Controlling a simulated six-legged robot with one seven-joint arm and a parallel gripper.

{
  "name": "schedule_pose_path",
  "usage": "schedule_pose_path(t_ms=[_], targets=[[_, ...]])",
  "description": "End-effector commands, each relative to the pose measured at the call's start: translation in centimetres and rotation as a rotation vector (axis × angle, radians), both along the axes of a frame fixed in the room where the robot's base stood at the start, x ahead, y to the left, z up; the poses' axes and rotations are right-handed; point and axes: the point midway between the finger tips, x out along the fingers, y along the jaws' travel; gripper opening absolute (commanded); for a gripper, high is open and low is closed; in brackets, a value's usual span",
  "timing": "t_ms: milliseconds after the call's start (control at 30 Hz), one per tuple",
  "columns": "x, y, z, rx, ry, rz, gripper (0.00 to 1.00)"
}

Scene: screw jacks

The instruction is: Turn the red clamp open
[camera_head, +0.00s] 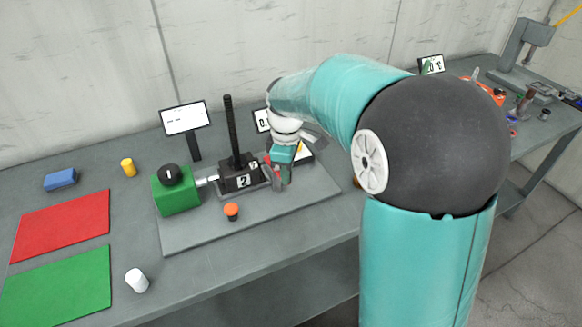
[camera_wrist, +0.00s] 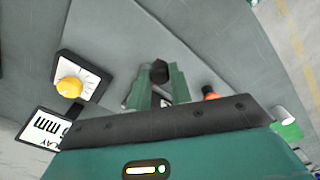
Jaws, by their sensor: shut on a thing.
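My gripper (camera_head: 281,178) is at the right side of the black jack block marked 2 (camera_head: 240,179), pointing down. In the head view a little red of the clamp (camera_head: 268,159) shows beside the fingers; the rest is hidden by them. The gripper is shut on it. In the wrist view the two green fingers of my gripper (camera_wrist: 156,88) stand close together. The dark end of the tall black screw column (camera_wrist: 159,71) shows just beyond them. How far the clamp is turned cannot be seen.
A green box with a black knob (camera_head: 175,195) joins the jack's left. An orange button (camera_head: 232,210) stands in front. A red mat (camera_head: 60,225) and a green mat (camera_head: 57,287) lie left.

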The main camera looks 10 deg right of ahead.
Motion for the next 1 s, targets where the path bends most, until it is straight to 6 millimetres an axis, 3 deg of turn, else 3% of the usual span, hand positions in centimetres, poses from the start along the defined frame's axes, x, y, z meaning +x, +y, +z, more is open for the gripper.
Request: schedule_pose_path(t_ms=[600, 1000], targets=[[0.0, 3.2, 0.2, 0.001, -0.002, -0.576, 0.00], [0.5, 4.5, 0.2, 0.001, -0.002, -0.846, 0.00]])
